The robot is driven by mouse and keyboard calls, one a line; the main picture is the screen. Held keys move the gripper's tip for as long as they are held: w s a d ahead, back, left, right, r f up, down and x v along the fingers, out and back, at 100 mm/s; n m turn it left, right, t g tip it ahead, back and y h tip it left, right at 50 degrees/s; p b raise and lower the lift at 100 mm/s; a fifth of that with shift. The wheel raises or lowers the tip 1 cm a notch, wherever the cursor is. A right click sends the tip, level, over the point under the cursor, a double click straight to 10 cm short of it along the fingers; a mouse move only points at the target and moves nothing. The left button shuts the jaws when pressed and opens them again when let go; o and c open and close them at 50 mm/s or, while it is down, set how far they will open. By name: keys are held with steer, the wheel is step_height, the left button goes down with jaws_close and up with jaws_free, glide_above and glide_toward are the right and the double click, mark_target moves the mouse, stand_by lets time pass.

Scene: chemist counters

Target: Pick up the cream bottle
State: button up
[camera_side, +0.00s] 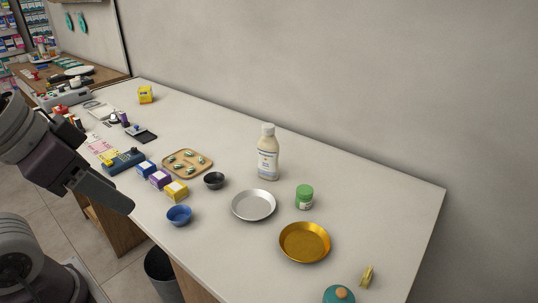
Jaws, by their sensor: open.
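The cream bottle (268,158) stands upright on the white counter, a little right of the middle of the view. It is cream coloured, with a white cap and a pale label with blue marks. My gripper (122,205) is at the left, over the counter's front edge, well apart from the bottle. Its jaws are open, and nothing shows between them. The far side of the gripper is hidden by its own dark body.
A silver dish (254,205) and a green jar (304,197) stand near the bottle. A golden dish (305,243) is farther right. A black bowl (214,181), blue bowl (179,215), small boxes and a wooden tray (205,171) lie left. The counter behind the bottle is clear.

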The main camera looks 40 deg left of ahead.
steer(key=shift+o, duration=1.1)
